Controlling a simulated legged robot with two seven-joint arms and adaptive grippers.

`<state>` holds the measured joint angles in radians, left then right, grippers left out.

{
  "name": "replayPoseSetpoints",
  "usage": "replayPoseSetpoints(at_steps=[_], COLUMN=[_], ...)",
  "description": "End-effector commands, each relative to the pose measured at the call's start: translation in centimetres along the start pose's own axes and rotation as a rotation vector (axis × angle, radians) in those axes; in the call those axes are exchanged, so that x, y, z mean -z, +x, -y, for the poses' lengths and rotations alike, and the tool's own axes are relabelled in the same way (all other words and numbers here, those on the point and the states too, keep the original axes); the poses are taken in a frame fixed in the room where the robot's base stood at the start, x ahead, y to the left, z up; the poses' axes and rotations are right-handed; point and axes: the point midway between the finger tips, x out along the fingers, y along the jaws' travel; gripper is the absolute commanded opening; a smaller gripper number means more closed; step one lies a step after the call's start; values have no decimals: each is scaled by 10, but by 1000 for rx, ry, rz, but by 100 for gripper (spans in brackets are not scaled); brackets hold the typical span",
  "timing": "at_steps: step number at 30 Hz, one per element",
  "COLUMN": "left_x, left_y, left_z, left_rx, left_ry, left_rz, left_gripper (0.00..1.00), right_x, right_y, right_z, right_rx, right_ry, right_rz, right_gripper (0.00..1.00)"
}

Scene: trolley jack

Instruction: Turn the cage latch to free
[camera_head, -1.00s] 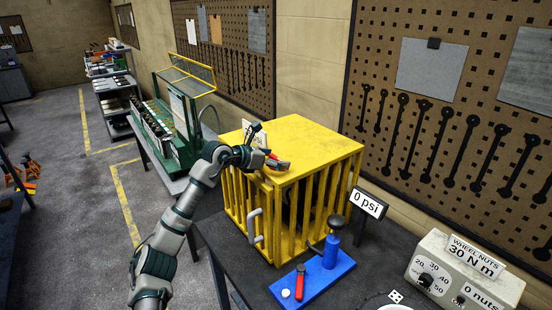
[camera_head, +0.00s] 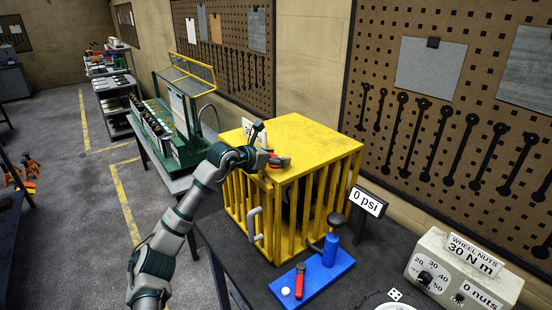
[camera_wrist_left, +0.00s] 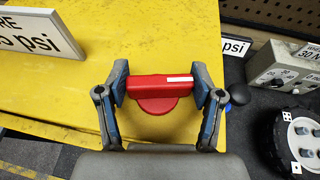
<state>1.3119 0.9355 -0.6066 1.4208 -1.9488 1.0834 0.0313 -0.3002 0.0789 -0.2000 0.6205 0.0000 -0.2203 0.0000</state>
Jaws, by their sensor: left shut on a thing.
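The yellow cage (camera_head: 315,130) stands on the dark bench, its barred front facing me. The red cage latch (camera_head: 280,161) sits on its top near the front edge. In the left wrist view the latch (camera_wrist_left: 160,87) is a red bar with a white mark on a round red base. My left gripper (camera_head: 272,160) is over that edge. In the wrist view its two blue-and-grey fingers (camera_wrist_left: 160,84) are at the two ends of the bar, shut on it. In the head view the gripper partly hides the latch. My right gripper is not in view.
A grey door handle (camera_head: 254,225) is on the cage front. A blue pump (camera_head: 330,250) with a red-handled part (camera_head: 300,281) stands before the cage. A "0 psi" sign (camera_head: 367,202) and a wheel-nuts box (camera_head: 460,270) are to the right. A white sign (camera_wrist_left: 40,35) stands on the cage top.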

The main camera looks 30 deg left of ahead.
Motion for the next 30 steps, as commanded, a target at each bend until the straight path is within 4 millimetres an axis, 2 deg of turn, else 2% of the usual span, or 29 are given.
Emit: replayPoseSetpoints(at_steps=[7, 10, 18, 30], left_x=[0, 0, 0, -2], left_y=[1, 1, 2, 0], left_z=[0, 1, 0, -2], left_rx=[-199, -287, -524, -880], left_ry=[-79, -115, -218, -363], left_rz=[4, 5, 4, 5], left_gripper=[32, 32, 32, 32], right_x=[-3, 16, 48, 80], right_y=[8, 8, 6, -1], right_z=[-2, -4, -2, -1], right_rx=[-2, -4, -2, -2], right_ry=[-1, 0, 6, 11], right_rz=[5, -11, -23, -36], right_gripper=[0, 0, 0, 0])
